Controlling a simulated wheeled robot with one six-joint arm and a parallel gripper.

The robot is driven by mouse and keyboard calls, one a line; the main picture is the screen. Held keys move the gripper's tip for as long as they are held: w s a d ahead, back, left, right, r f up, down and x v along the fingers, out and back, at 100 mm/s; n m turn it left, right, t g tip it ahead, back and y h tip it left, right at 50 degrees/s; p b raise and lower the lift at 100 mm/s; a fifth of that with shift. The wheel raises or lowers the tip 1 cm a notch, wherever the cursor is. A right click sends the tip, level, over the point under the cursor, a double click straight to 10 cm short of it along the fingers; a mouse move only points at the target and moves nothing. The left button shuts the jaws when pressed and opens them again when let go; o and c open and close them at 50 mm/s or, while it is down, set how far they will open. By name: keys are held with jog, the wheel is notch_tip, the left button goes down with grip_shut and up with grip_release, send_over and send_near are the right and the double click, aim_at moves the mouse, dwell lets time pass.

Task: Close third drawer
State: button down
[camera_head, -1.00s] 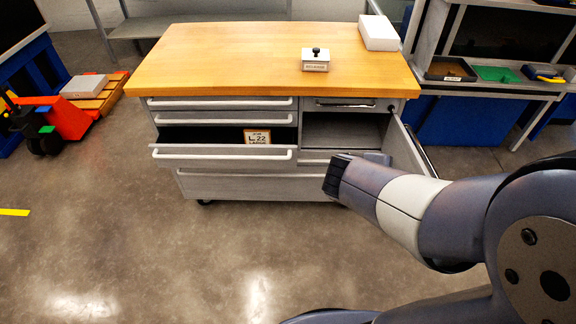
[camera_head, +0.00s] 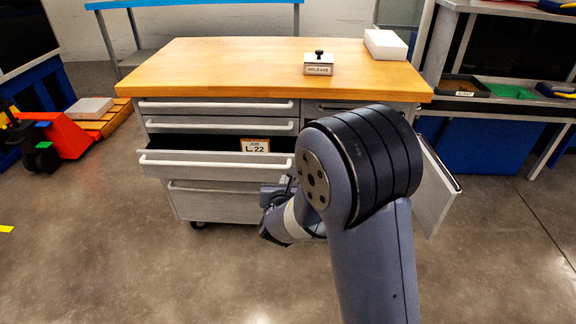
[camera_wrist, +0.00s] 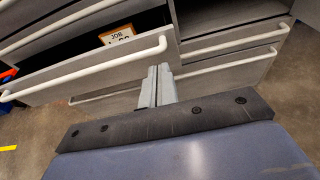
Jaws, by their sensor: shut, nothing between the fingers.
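The third drawer (camera_head: 215,172) of the cabinet's left column is pulled out, with a dark interior and a white bar handle. A "JOB L.22" card (camera_head: 255,145) shows inside it. In the wrist view the drawer front (camera_wrist: 100,85) and its handle (camera_wrist: 85,67) run across the upper left, and the card (camera_wrist: 117,35) shows behind. My gripper (camera_wrist: 158,72) is shut and empty, with its fingertips close to the right end of the handle; I cannot tell whether they touch. In the head view my gripper (camera_head: 288,184) is partly hidden by my arm near the drawer's right end.
The wooden-topped cabinet (camera_head: 220,65) carries a "RELEASE" block (camera_head: 318,65) and a white box (camera_head: 385,44). A cabinet door (camera_head: 434,188) stands open at the right. A red pallet truck (camera_head: 65,138) is at the left. The floor in front is clear.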

jog(key=shift+r+b+x, duration=0.2)
jog(key=shift+b+x, duration=0.1)
jog(key=shift+x, duration=1.85)
jog(key=shift+r+b+x, duration=0.15)
jog(key=shift+b+x, duration=0.2)
jog(key=shift+x, duration=1.8)
jog(key=shift+r+b+x, duration=0.2)
jog(key=shift+b+x, duration=0.1)
jog(key=shift+x, duration=1.85)
jog(key=shift+w+d, duration=0.2)
